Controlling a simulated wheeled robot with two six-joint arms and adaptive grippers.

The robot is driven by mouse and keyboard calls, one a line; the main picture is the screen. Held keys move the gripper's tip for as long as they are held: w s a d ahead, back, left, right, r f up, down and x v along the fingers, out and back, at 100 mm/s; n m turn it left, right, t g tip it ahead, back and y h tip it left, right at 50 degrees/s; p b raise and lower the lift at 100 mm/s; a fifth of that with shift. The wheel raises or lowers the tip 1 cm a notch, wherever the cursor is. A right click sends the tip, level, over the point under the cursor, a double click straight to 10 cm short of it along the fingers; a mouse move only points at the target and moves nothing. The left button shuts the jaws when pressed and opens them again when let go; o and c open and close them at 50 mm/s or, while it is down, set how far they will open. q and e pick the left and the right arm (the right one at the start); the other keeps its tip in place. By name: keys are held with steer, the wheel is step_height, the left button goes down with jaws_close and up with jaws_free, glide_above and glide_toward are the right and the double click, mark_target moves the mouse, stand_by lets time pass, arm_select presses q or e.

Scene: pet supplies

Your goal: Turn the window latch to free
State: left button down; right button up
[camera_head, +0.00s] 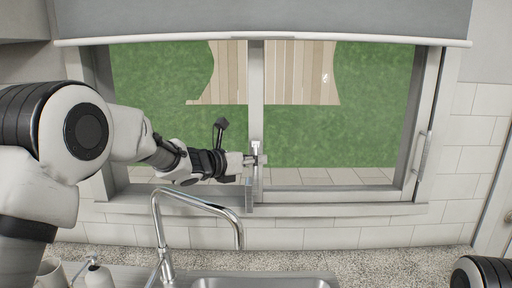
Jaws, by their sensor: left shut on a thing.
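The window (384,186) is a grey frame with two panes and a middle upright. The latch (257,147) is a small light-coloured piece low on that middle upright. My left arm reaches in from the left, and my left gripper (254,160) is at the latch, shut on it. The fingers partly cover the latch, so its exact angle is hard to tell. My right gripper is not in view; only a dark and white part of my right arm shows at the bottom right corner.
A chrome faucet (222,207) rises in front of the window, below my left forearm. The sink (262,283) is set in a speckled counter (390,262). A white bottle (97,274) and a mug (52,273) stand at left. A rolled blind (262,20) hangs above. A vertical handle (424,157) is on the right sash.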

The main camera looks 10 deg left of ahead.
mark_target(255, 183)
arm_select(q)
steer(key=n+g+p, duration=0.1)
steer(key=p, duration=0.2)
steer(key=s+r+n+g+p, duration=0.1)
steer(key=p, duration=0.3)
steer(key=r+g+p, duration=0.1)
steer(key=g+p, duration=0.1)
steer(key=p, duration=0.2)
steer(key=shift+s+d+r+n+y, duration=0.15)
steer(key=shift+s+n+y, duration=0.1)
steer(key=shift+n+y, duration=0.15)
steer(key=shift+s+n+g+p, duration=0.15)
steer(key=shift+n+g+p, duration=0.3)
steer(key=shift+g, duration=0.15)
steer(key=shift+s+r+n+g, duration=0.2)
steer(key=shift+n+g, duration=0.35)
steer(key=shift+g, duration=0.35)
steer(key=shift+s+d+r+n+g, duration=0.15)
steer(key=shift+r+n+g, duration=0.2)
steer(key=shift+g, duration=0.45)
steer(key=c, duration=1.5)
jaws_free()
steer(key=shift+o, duration=0.4)
steer(key=shift+f, duration=0.15)
